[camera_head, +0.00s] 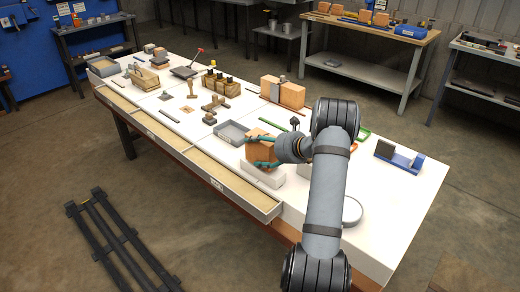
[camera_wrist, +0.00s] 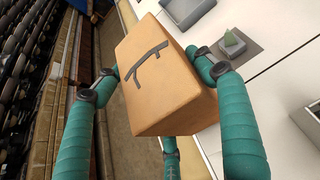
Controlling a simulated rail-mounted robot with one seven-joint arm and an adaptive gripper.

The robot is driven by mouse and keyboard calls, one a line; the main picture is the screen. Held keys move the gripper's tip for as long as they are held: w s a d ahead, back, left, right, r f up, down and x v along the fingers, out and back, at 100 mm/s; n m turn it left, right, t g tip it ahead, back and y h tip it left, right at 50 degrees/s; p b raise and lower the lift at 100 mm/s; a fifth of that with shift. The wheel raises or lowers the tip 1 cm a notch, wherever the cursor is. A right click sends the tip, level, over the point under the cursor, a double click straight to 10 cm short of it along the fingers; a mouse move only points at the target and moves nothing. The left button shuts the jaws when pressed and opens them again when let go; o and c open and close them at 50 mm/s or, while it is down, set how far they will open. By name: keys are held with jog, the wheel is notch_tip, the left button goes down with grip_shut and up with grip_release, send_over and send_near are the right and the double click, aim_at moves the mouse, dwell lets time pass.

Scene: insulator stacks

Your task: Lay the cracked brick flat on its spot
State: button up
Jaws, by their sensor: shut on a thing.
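The cracked brick (camera_head: 262,147) is an orange-tan block in my gripper, above the front edge of the white table (camera_head: 400,205). In the wrist view the brick (camera_wrist: 165,85) has a dark, branching crack line on its face and looks tilted. My gripper (camera_head: 260,152) has teal fingers shut around it; in the wrist view my gripper (camera_wrist: 155,85) has a finger on each side and a third partly hidden under the brick. I cannot tell which place on the table is the brick's spot.
A grey tray (camera_head: 233,133) lies just beyond the brick. A pale box (camera_head: 262,178) is close below my gripper. More orange bricks (camera_head: 291,95) stand farther back. A blue holder (camera_head: 398,157) is at right. An open drawer (camera_head: 205,168) runs along the table's front.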

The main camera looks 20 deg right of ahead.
jog(key=shift+f+b, duration=0.35)
jog(key=o, duration=1.5)
jog(key=shift+o, duration=0.4)
jog(key=shift+r, duration=0.15)
jog(key=shift+r+p, duration=0.3)
jog(key=shift+p, duration=0.15)
jog(key=v, duration=1.2)
jog(key=shift+r+b, duration=0.2)
jog(key=shift+b, duration=0.1)
